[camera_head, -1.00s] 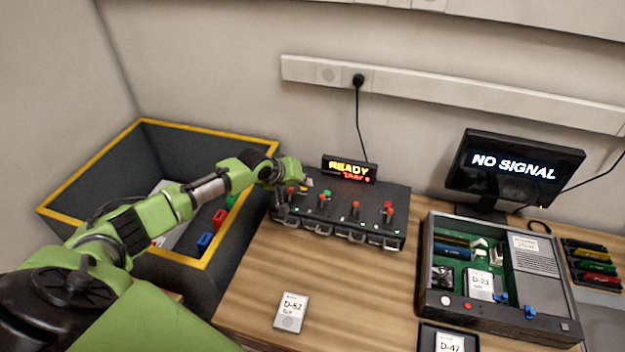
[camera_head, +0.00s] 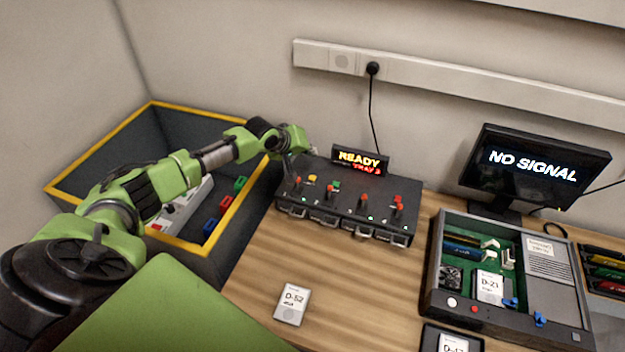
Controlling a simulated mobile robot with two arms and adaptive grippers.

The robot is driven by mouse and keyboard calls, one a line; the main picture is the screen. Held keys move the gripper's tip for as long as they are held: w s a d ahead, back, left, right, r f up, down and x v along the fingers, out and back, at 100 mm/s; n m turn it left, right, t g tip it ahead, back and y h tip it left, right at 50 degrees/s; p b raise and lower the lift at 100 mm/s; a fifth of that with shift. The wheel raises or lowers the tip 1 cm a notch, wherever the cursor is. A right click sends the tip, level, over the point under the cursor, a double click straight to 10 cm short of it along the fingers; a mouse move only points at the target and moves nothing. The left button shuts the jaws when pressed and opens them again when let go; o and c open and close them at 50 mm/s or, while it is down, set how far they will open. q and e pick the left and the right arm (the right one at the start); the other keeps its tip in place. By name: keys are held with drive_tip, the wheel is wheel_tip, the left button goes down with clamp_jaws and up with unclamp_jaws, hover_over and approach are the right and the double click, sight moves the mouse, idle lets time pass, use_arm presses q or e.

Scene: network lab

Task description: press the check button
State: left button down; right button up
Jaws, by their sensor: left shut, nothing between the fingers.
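A dark test box (camera_head: 345,208) stands at the back left of the table, with several red-topped levers, small green lights and a row of front handles. On its top I see a yellow button (camera_head: 312,178) and a green button (camera_head: 336,185); no label tells me which is the check button. A sign (camera_head: 360,161) at the box's back reads "READY" in yellow, with smaller red text below. My left gripper (camera_head: 289,172) is shut and empty, pointing down at the box's left end, left of the yellow button. I cannot tell whether it touches the box. My right gripper is not in view.
A yellow-rimmed dark bin (camera_head: 232,217) with coloured pieces stands left of the table. A "NO SIGNAL" monitor (camera_head: 532,168) and an open computer case (camera_head: 553,292) are at the right. A D-52 drive (camera_head: 292,304) lies in front on mostly clear wood.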

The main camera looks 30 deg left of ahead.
sight(311, 178)
use_arm(q)
wheel_tip(311, 178, down, 7)
drive_tip(key=b, duration=0.5)
drive_tip(key=shift+b, duration=0.4)
drive_tip(key=shift+f, duration=0.35)
drive_tip(key=shift+f, duration=0.1)
idle(0.4)
drive_tip(key=shift+f, duration=0.3)
drive_tip(key=shift+f+b, duration=0.35)
drive_tip(key=shift+f, duration=0.1)
idle(0.8)
drive_tip(key=shift+r, duration=0.15)
drive_tip(key=shift+r+p, duration=0.7)
drive_tip(key=shift+p, duration=0.2)
